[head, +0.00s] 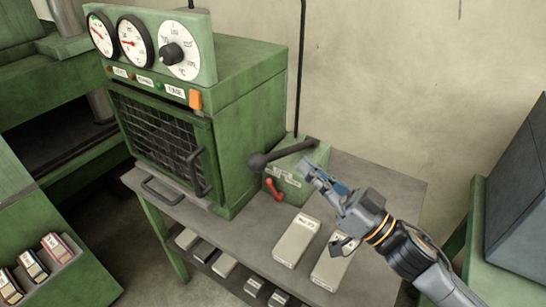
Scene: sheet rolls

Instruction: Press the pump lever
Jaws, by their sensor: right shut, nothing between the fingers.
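The pump is a small green box (293,180) on the grey table, right of the green oven. Its black pump lever (283,152) lies across the top, with a round knob at the left end. A red handle (273,189) is on the front of the box. My right gripper (309,167) comes in from the right, its fingers shut and empty. In the picture its tips overlap the right part of the pump box, just below the lever; I cannot tell whether they touch it. My left gripper is not in view.
The green oven (233,150) with gauges stands left of the pump. Two pale boxes (296,241) lie in front on the table (250,232), close under my right arm. A thin black rod (299,70) rises behind the pump. A grey machine (521,190) stands far right.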

